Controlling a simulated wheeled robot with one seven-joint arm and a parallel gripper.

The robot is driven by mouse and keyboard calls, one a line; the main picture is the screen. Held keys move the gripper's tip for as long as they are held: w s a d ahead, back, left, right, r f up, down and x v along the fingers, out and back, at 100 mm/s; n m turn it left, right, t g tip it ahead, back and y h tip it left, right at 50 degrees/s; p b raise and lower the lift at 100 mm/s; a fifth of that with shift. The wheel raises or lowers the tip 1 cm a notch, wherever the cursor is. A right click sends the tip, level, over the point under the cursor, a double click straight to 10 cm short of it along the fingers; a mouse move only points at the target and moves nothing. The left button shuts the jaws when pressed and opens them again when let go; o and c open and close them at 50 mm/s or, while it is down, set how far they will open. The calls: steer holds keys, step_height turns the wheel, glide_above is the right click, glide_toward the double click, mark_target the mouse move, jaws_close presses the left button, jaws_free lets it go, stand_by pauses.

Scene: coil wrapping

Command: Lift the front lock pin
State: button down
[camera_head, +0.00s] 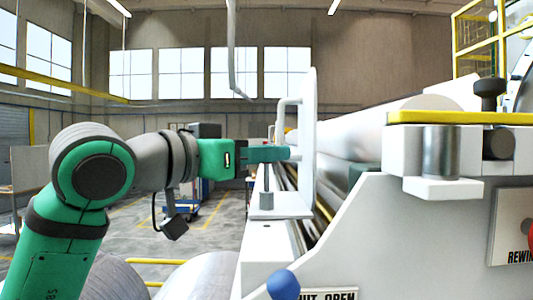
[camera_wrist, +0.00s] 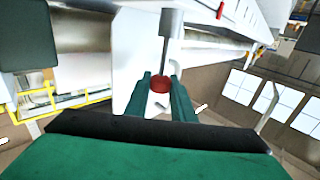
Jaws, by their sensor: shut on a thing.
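The front lock pin shows below my gripper (camera_head: 270,154) in the head view as a thin upright grey rod (camera_head: 266,176). The rod runs down to a thicker grey collar (camera_head: 266,200) on a white ledge (camera_head: 268,213). In the wrist view, the pin's red round head (camera_wrist: 159,85) sits between the two teal fingers of my gripper (camera_wrist: 163,88), which is shut on it. The rod leads from there to the grey collar (camera_wrist: 171,22). In the head view the fingers hide the red head. A length of bare rod shows between fingers and collar.
A white upright plate with a handle (camera_head: 309,130) stands just right of my fingertips. A long white roller (camera_head: 380,125) lies behind it. A dark knob (camera_head: 489,88) stands above a yellow bar at the right. A blue ball knob (camera_head: 283,284) is low in front.

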steer(key=shift+r, duration=1.55)
steer(key=c, duration=1.5)
jaws_free()
steer(key=v, duration=1.1)
steer(key=shift+a, duration=0.1)
